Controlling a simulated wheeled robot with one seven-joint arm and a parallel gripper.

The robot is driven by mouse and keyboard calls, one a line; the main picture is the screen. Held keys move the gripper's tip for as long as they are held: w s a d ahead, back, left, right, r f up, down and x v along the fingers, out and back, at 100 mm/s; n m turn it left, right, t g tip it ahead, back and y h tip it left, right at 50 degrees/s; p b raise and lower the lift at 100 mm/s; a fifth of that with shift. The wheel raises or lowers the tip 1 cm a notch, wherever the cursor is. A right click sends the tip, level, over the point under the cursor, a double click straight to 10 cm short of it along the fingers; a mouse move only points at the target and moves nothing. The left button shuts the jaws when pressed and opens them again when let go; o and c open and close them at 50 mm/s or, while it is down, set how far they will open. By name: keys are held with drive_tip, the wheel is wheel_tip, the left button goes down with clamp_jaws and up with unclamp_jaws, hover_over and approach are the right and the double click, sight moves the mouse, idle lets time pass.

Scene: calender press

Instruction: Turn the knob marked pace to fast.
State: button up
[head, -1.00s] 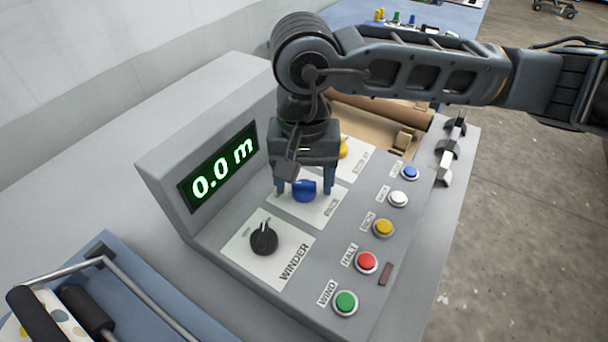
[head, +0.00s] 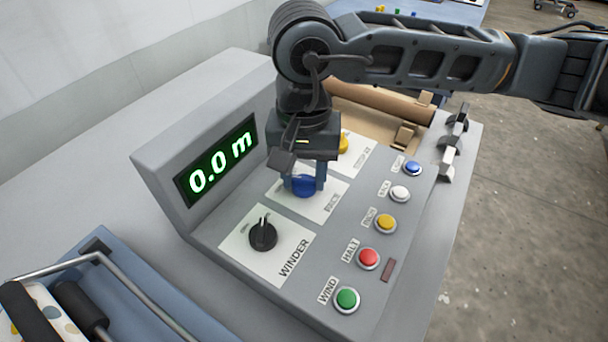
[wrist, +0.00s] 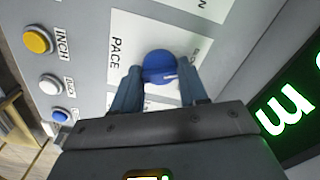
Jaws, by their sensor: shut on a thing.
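The blue pace knob (head: 303,187) sits on a white plate in the middle of the sloped panel. The marking on the plate's right side is partly covered by a finger, and I cannot read the setting.
A black winder knob (head: 263,236) is in front, and a yellow knob (head: 344,144) behind. Several push buttons, among them the red halt button (head: 369,257) and green wind button (head: 346,299), line the right edge. The display (head: 217,160) reads 0.0 m.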

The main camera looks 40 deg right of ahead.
sight(304, 177)
drive_tip(key=m+b, duration=0.1)
drive_tip(key=b, duration=0.3)
drive_tip(key=shift+f+m, duration=0.4)
drive_tip(key=m+b, duration=0.3)
drive_tip(key=b, duration=0.2)
drive_tip(key=shift+b, duration=0.3)
drive_tip(key=m+b, duration=0.4)
drive_tip(key=b, duration=0.1)
drive_tip(key=shift+r+m, duration=0.15)
drive_tip(key=shift+m, duration=0.15)
drive_tip(key=shift+r+m+b, duration=0.2)
drive_tip(key=shift+m+b, duration=0.7)
drive_tip(key=shift+b, duration=0.2)
drive_tip(key=o, duration=1.1)
drive_tip(key=shift+r, duration=3.95)
drive_tip(key=shift+p, duration=0.3)
